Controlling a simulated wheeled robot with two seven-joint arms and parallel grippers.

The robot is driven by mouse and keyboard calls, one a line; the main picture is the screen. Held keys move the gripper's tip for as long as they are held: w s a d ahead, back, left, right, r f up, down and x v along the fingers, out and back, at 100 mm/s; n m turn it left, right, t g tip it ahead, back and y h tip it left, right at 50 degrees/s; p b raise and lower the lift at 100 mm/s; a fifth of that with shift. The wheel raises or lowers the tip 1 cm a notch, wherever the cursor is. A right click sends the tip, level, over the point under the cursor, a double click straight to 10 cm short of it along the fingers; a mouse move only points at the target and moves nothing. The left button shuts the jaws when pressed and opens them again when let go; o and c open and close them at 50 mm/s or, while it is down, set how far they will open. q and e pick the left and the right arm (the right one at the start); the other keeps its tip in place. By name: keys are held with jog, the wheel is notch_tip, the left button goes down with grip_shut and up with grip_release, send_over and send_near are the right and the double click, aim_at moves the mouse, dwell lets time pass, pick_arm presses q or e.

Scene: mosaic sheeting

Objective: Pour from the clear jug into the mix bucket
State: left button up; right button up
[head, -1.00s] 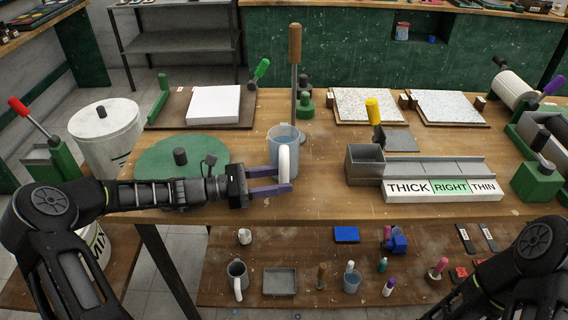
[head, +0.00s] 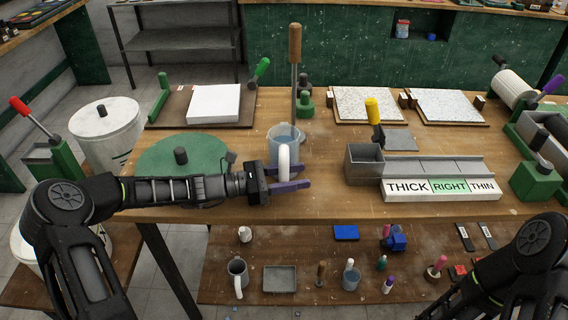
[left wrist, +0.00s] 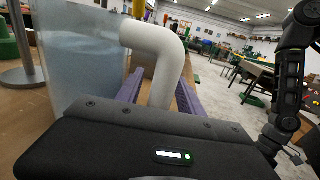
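The clear jug (head: 284,133) stands upright on the wooden bench, with bluish contents and a white handle facing me. My left gripper (head: 298,186) is at the handle, its purple fingers apart. In the left wrist view the handle (left wrist: 160,50) rises between the two fingers (left wrist: 158,95), with gaps beside it; the jug's wall (left wrist: 80,60) is at the left. A white bucket (head: 22,250), apparently the mix bucket, stands low at the left, mostly hidden by my left arm, its lettering covered. My right arm shows at lower right; its gripper is out of frame.
A green disc with a dark knob (head: 150,158) lies left of the jug, partly behind my arm. A tall wooden-handled tool (head: 295,45) stands behind the jug. A grey trough (head: 430,168) with a THICK/RIGHT/THIN sign is at right. The bench between jug and trough is clear.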

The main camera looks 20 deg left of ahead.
pick_arm(q)
grip_shut()
dwell(1.2)
